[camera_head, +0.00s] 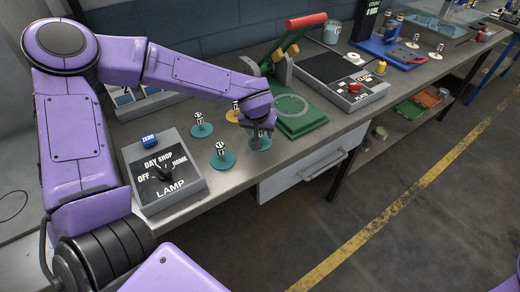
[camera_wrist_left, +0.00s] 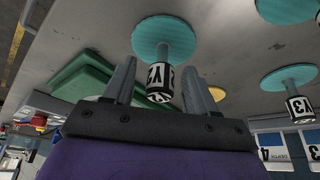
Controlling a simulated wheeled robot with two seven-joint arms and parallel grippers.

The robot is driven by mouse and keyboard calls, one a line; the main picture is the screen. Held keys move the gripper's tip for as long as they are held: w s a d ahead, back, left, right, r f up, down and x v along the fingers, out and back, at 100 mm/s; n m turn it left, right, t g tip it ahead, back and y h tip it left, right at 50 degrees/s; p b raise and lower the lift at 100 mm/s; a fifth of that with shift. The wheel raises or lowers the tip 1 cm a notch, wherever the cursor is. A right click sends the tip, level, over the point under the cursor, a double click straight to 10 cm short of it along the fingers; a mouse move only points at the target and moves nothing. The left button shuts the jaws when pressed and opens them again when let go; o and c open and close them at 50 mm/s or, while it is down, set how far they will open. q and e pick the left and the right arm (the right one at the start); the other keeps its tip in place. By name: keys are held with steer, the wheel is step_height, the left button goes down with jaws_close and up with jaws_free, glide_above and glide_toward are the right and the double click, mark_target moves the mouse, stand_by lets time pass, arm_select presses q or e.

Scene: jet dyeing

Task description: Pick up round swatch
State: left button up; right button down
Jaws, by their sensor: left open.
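Teal round swatches with upright stems and black-and-white labelled blocks stand on the bench. One, the swatch (camera_head: 262,144) under my left gripper (camera_head: 260,130), is partly covered by it; its disc (camera_wrist_left: 165,35) shows in the left wrist view. My left gripper (camera_wrist_left: 159,68) is open, with a finger on either side of this swatch's labelled block, not closed on it. Two more teal swatches (camera_head: 202,131) (camera_head: 222,161) stand to the left, and a yellow swatch (camera_head: 232,116) stands just behind. My right gripper is out of view.
A grey lamp switch box (camera_head: 165,178) lies at the bench's left front. A green press (camera_head: 300,118) with a red-tipped handle stands close to the right of my left gripper. A black-topped device (camera_head: 335,70) is beyond it. The bench's front edge is near.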

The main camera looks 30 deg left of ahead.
arm_select(q)
steer(key=shift+w+a+f, duration=0.1)
steer(key=shift+w+f, duration=0.1)
steer(key=shift+f, duration=0.2)
jaws_close()
steer(key=shift+r, duration=0.1)
